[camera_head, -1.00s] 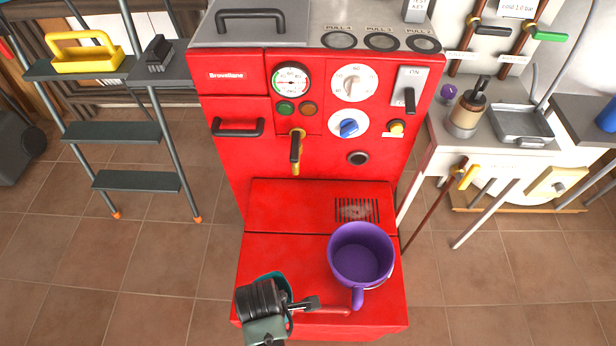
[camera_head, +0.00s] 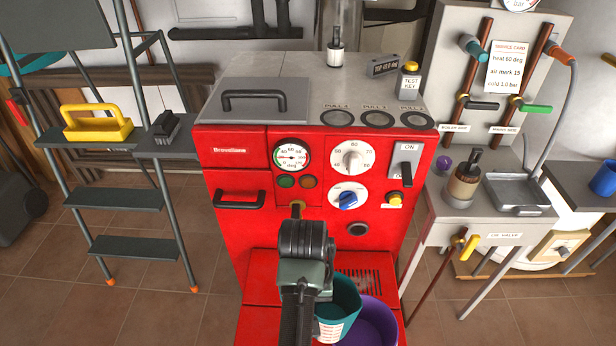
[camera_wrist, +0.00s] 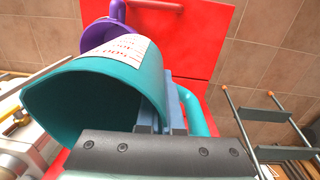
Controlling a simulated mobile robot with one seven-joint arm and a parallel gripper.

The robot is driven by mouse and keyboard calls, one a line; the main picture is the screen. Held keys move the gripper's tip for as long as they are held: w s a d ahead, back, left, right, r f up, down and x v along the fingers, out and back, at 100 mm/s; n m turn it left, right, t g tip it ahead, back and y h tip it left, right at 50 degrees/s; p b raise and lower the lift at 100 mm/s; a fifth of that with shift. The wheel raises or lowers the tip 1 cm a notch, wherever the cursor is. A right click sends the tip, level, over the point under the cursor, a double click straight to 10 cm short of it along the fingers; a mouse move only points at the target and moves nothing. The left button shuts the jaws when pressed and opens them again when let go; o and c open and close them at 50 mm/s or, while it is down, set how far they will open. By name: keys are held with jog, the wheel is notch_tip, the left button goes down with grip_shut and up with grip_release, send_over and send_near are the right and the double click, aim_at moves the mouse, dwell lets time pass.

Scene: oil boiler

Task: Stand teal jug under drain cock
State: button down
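The teal jug (camera_head: 343,297) has a white label with red marks. It is held up in front of the red boiler, beside the lower end of my arm. In the wrist view the teal jug (camera_wrist: 150,75) fills the left, its mouth towards the camera. My gripper (camera_wrist: 168,108) is shut on it at the handle side; the exact contact is partly hidden. The drain cock (camera_head: 297,208) is on the boiler front below the gauge. Only its brass top shows; my wrist covers the rest.
A purple jug (camera_head: 378,318) stands on the red ledge behind and below the teal jug, and it also shows in the wrist view (camera_wrist: 113,30). The grille (camera_head: 365,281) is close by. A ladder (camera_head: 112,198) stands left, and a grey side table (camera_head: 475,212) right.

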jog(key=s+r+p, duration=0.7)
jog(key=r+p, duration=0.6)
jog(key=p, duration=0.2)
jog(key=shift+s+r, duration=0.15)
jog(key=shift+r, duration=0.2)
